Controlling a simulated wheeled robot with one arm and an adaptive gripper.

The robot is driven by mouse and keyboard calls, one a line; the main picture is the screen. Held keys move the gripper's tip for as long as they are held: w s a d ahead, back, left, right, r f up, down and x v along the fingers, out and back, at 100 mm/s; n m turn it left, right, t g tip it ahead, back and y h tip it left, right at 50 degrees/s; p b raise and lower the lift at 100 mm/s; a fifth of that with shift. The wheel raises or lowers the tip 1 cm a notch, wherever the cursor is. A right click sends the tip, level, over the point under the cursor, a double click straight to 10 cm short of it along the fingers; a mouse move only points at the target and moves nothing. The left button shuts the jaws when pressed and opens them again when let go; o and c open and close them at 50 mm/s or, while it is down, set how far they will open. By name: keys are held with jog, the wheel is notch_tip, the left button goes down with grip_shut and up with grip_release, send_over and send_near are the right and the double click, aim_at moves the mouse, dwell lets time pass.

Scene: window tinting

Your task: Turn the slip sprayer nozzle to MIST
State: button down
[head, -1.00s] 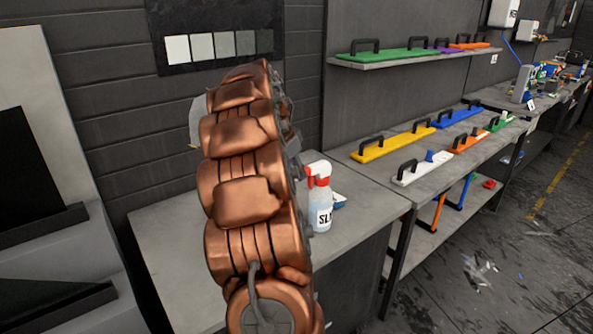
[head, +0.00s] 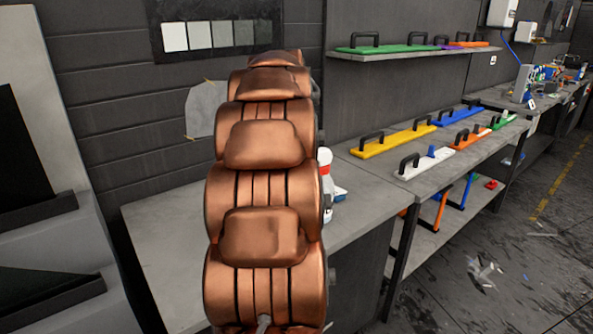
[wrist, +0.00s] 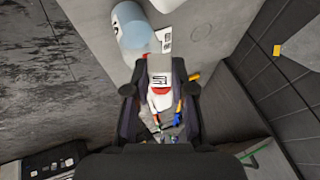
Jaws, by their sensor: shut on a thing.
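The slip sprayer stands on the grey bench. In the head view its red and white head (head: 325,168) shows only as a strip at the right of my copper arm, which hides the rest and my gripper. In the wrist view my gripper (wrist: 159,70) has its two dark fingers on either side of a white piece (wrist: 160,76) with a dark printed mark and a red edge. This appears to be the sprayer nozzle, and the fingers are shut on it. A pale blue rounded bottle body (wrist: 131,32) shows just beyond. I cannot read the nozzle setting.
The bench top (head: 160,225) is clear at the left. A small blue and white item (head: 340,193) lies right beside the sprayer. Coloured handled boards, such as the yellow one (head: 395,141), lie on the bench to the right. Tint swatches (head: 210,36) hang on the wall.

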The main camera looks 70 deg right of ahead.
jog(key=t+h+b, duration=0.1)
jog(key=b, duration=0.1)
jog(key=f+t+b, duration=0.1)
jog(key=b, duration=0.2)
jog(key=shift+s+a+m+t+h, duration=0.2)
jog(key=shift+m+t+h, duration=0.1)
jog(key=shift+t+h, duration=0.1)
jog(key=t+h+b, duration=0.1)
jog(key=t+b, duration=0.1)
jog(key=b, duration=0.2)
jog(key=m+t+h+b, duration=0.1)
jog(key=t+h+b, duration=0.1)
jog(key=b, duration=0.2)
jog(key=m+t+h+b, duration=0.1)
jog(key=t+h+b, duration=0.1)
jog(key=b, duration=0.2)
jog(key=shift+s+a+f+b, duration=0.15)
jog(key=shift+s+f+b, duration=0.15)
jog(key=shift+f+b, duration=0.1)
jog(key=shift+r+m, duration=0.15)
jog(key=shift+m, duration=0.15)
jog(key=c, duration=1)
grip_release()
jog(key=shift+o, duration=0.2)
jog(key=shift+s, duration=0.1)
